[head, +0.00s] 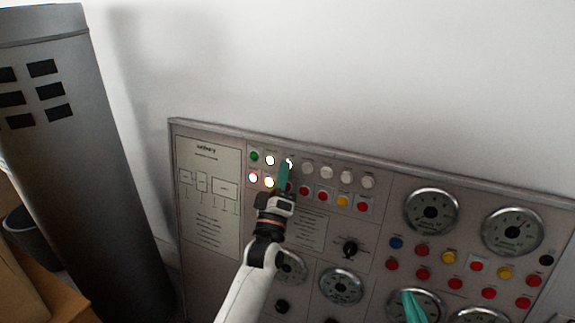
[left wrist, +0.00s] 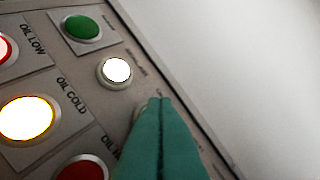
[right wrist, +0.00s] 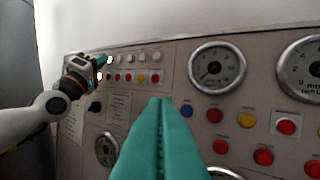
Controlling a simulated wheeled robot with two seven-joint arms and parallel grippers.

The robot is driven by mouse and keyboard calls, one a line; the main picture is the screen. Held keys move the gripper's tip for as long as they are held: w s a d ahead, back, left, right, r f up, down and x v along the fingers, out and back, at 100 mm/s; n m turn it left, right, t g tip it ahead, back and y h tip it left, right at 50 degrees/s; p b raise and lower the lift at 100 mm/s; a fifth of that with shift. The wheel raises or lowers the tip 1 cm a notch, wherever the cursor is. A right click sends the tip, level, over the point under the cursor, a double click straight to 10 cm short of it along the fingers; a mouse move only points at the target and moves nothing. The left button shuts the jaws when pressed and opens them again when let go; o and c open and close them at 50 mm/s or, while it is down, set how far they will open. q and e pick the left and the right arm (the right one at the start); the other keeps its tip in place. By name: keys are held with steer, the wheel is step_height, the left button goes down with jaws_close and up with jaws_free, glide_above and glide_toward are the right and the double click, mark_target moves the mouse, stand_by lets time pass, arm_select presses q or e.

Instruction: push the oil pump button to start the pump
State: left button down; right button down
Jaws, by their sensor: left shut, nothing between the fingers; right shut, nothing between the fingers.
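The grey control panel (head: 262,205) carries two rows of small buttons at its upper left. A green button (head: 254,156) and a lit white button (head: 270,160) start the top row; they also show in the left wrist view, green (left wrist: 82,27) and lit white (left wrist: 117,71). I cannot read which one is the oil pump button. My left gripper (head: 286,166) is shut, its teal tips over the third top-row button, which they mostly hide. Contact cannot be told. My right gripper (head: 408,294) is shut and empty, in front of the lower gauges.
Below are a lit OIL LOW button (head: 253,177) and a lit yellow OIL COLD button (left wrist: 27,118). Large gauges (head: 431,211) and coloured buttons fill the right of the panel. A dark cylinder (head: 75,150) stands at the left. The wall above is bare.

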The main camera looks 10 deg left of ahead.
arm_select(q)
steer(key=shift+s+p, duration=0.3)
steer(key=shift+p, duration=0.05)
steer(key=shift+s+a+r+p, duration=0.1)
steer(key=shift+s+a+p, duration=0.05)
steer(key=shift+s+p, duration=0.25)
arm_select(e)
steer(key=shift+s+d+f+g+h, duration=0.25)
steer(key=shift+f+g, duration=0.4)
steer(key=shift+f, duration=0.25)
steer(key=shift+s+d+f+g+h, duration=0.2)
steer(key=shift+f+g+h, duration=0.1)
steer(key=shift+f+g, duration=0.55)
steer(key=shift+s+d+f+g+h, duration=0.25)
steer(key=shift+f+g, duration=0.25)
steer(key=shift+f, duration=0.5)
arm_select(q)
steer(key=shift+s, duration=0.1)
